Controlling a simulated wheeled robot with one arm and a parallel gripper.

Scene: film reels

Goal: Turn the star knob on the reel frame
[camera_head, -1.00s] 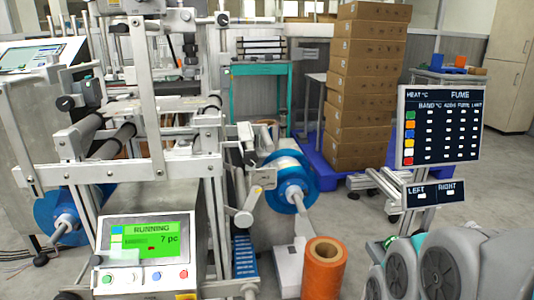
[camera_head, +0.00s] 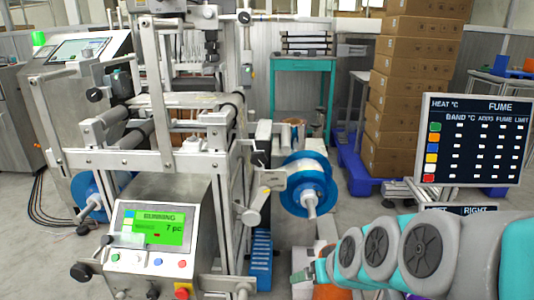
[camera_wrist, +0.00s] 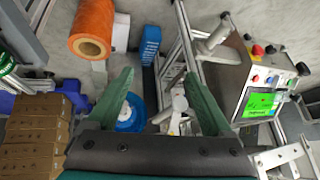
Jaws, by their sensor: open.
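The metal reel frame (camera_head: 140,158) stands at left-centre in the head view, with a blue reel (camera_head: 308,187) on its right. Several dark knobs sit on it: one at upper left (camera_head: 95,95), one on the right arm (camera_head: 258,158) and one left of the control box (camera_head: 81,271). A dark knob also shows beside the box in the wrist view (camera_wrist: 303,68). Which is the star knob, I cannot tell. My gripper (camera_wrist: 160,88) has its two green fingers wide apart and empty, with the frame and blue reel (camera_wrist: 131,113) beyond them.
The control box screen (camera_head: 152,228) is lit green. An orange roll (camera_wrist: 91,28) shows in the wrist view. Stacked cartons (camera_head: 408,90) stand behind, on a blue pallet. A dark display board (camera_head: 478,138) stands at right. Floor shows between the frame and cartons.

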